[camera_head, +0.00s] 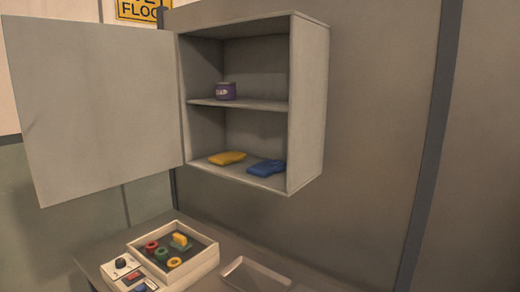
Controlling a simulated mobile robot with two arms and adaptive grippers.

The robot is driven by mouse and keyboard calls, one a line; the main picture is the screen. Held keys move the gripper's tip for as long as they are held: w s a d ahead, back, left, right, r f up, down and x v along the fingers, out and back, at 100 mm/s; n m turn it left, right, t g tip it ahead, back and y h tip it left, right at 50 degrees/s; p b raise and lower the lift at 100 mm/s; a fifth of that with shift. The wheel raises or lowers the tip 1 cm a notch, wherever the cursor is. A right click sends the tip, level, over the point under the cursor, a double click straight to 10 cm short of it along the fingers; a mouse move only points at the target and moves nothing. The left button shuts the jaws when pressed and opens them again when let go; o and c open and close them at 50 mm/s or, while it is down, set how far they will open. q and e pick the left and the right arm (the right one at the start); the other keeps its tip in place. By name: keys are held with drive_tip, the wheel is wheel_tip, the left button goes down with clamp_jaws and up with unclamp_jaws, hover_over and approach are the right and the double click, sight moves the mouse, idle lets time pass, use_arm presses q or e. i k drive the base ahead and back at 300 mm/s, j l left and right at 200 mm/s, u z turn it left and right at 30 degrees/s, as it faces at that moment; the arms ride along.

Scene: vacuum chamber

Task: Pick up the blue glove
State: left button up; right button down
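A blue folded item, which looks like the blue glove (267,168), lies flat on the bottom shelf of the open wall cabinet (311,105), near the front right corner. A yellow item of similar shape (227,158) lies to its left on the same shelf, a small gap apart. Neither of my grippers shows in the head view.
The cabinet door (95,110) stands wide open to the left. A purple can (226,91) stands on the upper shelf. Below, a table (225,256) holds a box with several coloured parts and a control panel (122,264), and an empty shallow tray (257,276).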

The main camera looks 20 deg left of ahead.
sight(266, 168)
drive_tip(key=j+z, duration=0.25)
drive_tip(key=z, duration=0.25)
drive_tip(key=j+z, duration=0.2)
drive_tip(key=j, duration=0.55)
drive_tip(key=j+z, duration=0.2)
drive_tip(key=j, duration=0.55)
drive_tip(key=k+j+z, duration=0.2)
drive_tip(key=j, duration=1.1)
drive_tip(key=k+j, duration=0.15)
drive_tip(key=j, duration=0.95)
drive_tip(key=k+j, duration=0.15)
drive_tip(key=j, duration=0.95)
drive_tip(key=k+l, duration=0.1)
drive_tip(key=l, duration=0.5)
drive_tip(key=k+l, duration=0.1)
drive_tip(key=l, duration=0.5)
drive_tip(key=z, duration=0.05)
